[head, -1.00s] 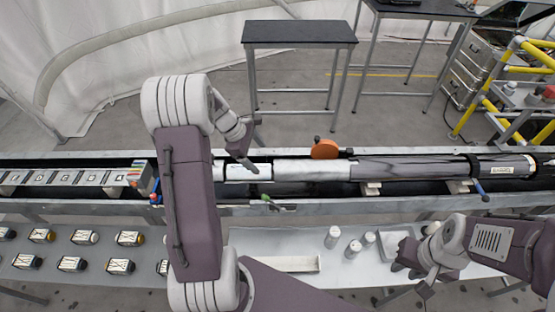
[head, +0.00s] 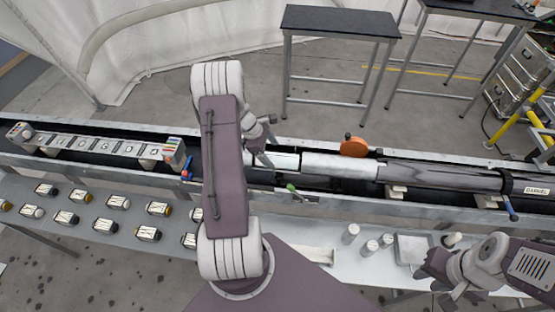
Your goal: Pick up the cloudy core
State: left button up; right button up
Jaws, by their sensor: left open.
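Several small cores with pale patterned labels and dark or coloured ends lie in rows on the grey lower shelf at the left, such as one core (head: 118,202) and another core (head: 157,209). I cannot tell at this size which is the cloudy one. My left gripper (head: 268,155) is open, over the long rail beside a white tube section, away from the cores. My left arm covers part of the shelf and the rail. My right gripper (head: 432,283) is at the lower right by the shelf; its jaws are not clear.
White cylinders (head: 369,247) and a shallow tray (head: 413,249) are on the shelf at right. A dark-topped table (head: 340,22) stands behind.

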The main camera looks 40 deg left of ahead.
aim_at(274, 156)
pick_arm(q)
jog(key=x, duration=0.3)
jog(key=shift+d+f+p, duration=0.3)
jog(key=shift+f, duration=0.05)
jog(key=shift+w+f, duration=0.1)
jog(key=shift+f, duration=0.05)
grip_shut()
